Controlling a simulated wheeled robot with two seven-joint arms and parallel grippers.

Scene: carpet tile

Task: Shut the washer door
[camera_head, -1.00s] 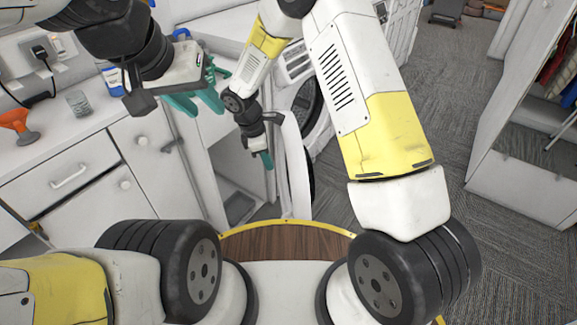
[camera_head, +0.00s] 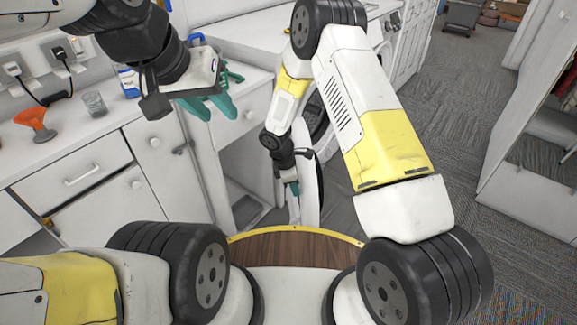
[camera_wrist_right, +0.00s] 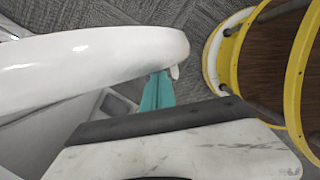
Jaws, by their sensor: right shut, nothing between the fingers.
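The washer (camera_head: 362,48) stands at the back beneath the counter, partly hidden by my right arm. Its round white door (camera_head: 306,185) is open and seen nearly edge-on, projecting toward me. In the right wrist view the door's curved white rim (camera_wrist_right: 90,65) crosses the upper left. My right gripper (camera_head: 293,188) is shut and empty, beside the door's left side in the head view. Its teal fingertips (camera_wrist_right: 158,92) are close against the rim; contact cannot be told. My left gripper (camera_head: 215,102) is open and empty above the counter at left, away from the door.
White cabinets (camera_head: 100,170) and a counter with an orange funnel-like item (camera_head: 35,122), a glass (camera_head: 94,103) and a blue-white container (camera_head: 128,82) are at left. A white shelf unit (camera_head: 525,165) stands at right. Grey carpet (camera_head: 440,120) between is clear.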

